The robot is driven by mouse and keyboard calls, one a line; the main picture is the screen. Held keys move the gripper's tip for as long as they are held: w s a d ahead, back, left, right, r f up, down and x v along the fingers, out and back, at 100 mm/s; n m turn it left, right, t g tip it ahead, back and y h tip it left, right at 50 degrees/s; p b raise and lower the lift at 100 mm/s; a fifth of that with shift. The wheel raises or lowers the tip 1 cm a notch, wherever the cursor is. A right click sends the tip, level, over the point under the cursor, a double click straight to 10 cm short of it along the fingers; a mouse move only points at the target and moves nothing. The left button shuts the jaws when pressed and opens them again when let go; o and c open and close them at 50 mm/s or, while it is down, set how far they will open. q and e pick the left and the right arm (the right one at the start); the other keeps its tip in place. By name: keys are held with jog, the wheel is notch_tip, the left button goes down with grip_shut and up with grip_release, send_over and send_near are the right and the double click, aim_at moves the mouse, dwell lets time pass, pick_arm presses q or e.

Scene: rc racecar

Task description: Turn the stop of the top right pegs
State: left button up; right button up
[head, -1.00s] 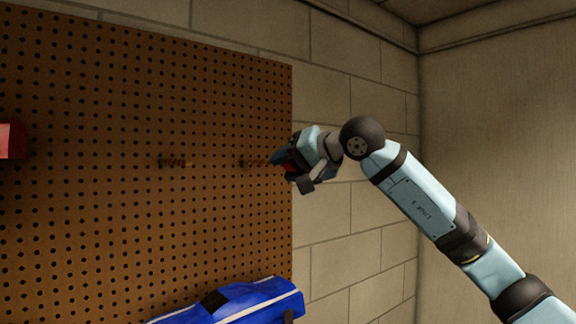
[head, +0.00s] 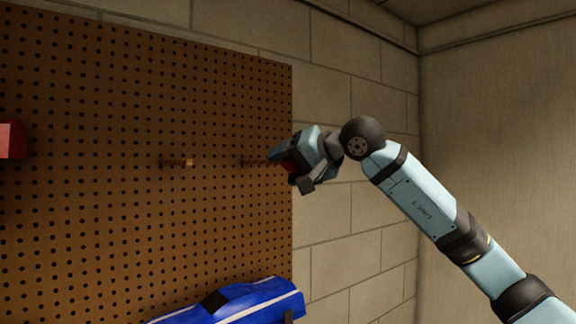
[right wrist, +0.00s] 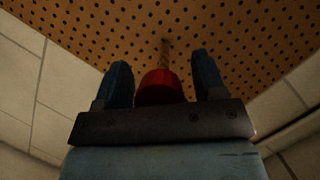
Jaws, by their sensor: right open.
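Two thin pegs stick out from the brown pegboard (head: 110,230) in the head view. The left peg (head: 175,163) has a pale tip and stands clear. The right peg (head: 252,162) runs toward my right gripper (head: 284,165), which is just off the board's right part. In the right wrist view a red stop (right wrist: 158,88) sits between the two dark blue fingers, with the threaded peg (right wrist: 165,52) rising from it to the board. The fingers are open, with gaps on both sides of the stop. My left gripper is out of view.
A blue car body (head: 245,301) with a white stripe is low on the board below my right gripper. A red object (head: 12,140) shows at the left edge. The block wall (head: 350,235) right of the board is bare.

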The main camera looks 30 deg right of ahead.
jog(key=b+v, duration=0.3)
jog(key=v, duration=1)
jog(key=shift+s+d+r, duration=0.2)
jog(key=shift+s+d, duration=0.05)
jog(key=shift+s, duration=0.05)
